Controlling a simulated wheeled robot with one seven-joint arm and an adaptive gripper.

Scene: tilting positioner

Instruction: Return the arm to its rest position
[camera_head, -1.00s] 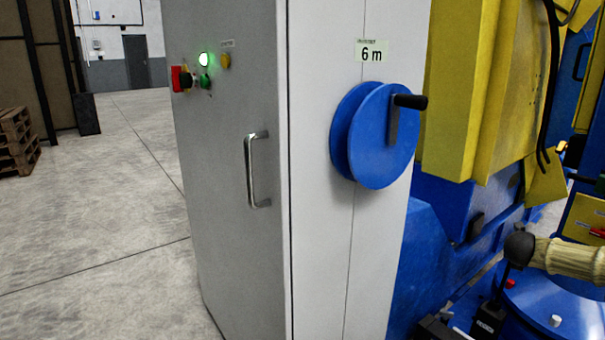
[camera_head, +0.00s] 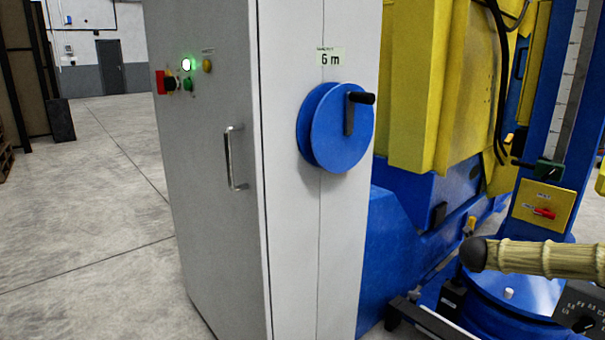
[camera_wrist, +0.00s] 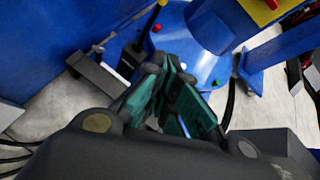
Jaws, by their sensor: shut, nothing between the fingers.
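My gripper (camera_wrist: 165,68) shows in the wrist view with its green-lined fingers brought together and nothing held. Below it in that view is a blue round base (camera_wrist: 200,55) with small coloured knobs; the fingers look apart from it, though the gap is hard to judge. I cannot make out my gripper in the head view. A blue round base (camera_head: 505,300) also shows there at the lower right.
A grey cabinet (camera_head: 215,240) with a blue hand wheel (camera_head: 340,130) stands centre-left. Yellow and blue machinery (camera_head: 410,110) stands close on its right. A ribbed beige sleeve (camera_head: 545,260) juts in from the right edge. Open concrete floor (camera_head: 90,210) lies left.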

